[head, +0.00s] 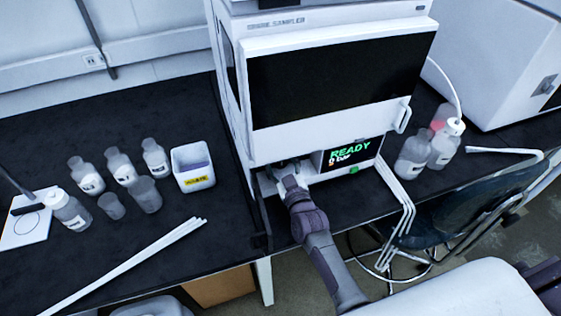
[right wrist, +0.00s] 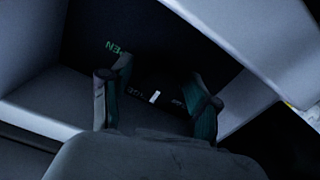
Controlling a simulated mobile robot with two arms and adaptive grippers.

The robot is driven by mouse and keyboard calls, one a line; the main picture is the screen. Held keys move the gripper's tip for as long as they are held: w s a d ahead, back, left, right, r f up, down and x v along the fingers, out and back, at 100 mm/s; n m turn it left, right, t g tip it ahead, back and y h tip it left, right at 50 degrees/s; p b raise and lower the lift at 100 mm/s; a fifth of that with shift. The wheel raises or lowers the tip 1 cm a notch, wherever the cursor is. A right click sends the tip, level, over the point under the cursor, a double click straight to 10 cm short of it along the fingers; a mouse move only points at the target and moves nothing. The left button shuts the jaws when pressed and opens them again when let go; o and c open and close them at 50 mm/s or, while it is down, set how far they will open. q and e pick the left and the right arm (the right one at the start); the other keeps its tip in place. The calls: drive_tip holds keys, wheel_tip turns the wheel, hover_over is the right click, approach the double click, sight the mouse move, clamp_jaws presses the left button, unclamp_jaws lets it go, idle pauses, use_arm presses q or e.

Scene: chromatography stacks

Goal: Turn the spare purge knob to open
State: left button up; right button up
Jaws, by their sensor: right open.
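My right gripper (head: 284,172) reaches into the recess at the lower left front of the white chromatography stack (head: 262,95). In the right wrist view the gripper (right wrist: 156,98) is open, one finger on each side of a dark area with a short white mark (right wrist: 154,97). This appears to be the purge knob, but its outline is too dark to make out. I cannot tell whether the fingers touch it. Green lettering, seemingly OPEN (right wrist: 115,47), is on the panel behind the left finger, and small pale lettering lies near the mark. The knob is hidden in the head view. My left gripper is out of view.
A display (head: 350,152) reading READY is right of my gripper. Bottles (head: 118,165), a white bin (head: 193,168) and white rods (head: 130,262) lie on the left bench. More bottles (head: 415,155) and a chair (head: 440,220) are at right.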

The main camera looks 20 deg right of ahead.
drive_tip(key=c, duration=1.2)
drive_tip(key=shift+o, duration=0.2)
drive_tip(key=shift+m, duration=0.4)
drive_tip(key=m, duration=0.7)
drive_tip(key=shift+m, duration=0.3)
drive_tip(key=m, duration=0.4)
drive_tip(key=shift+m, duration=0.3)
drive_tip(key=m, duration=0.4)
drive_tip(key=shift+m+b, duration=0.4)
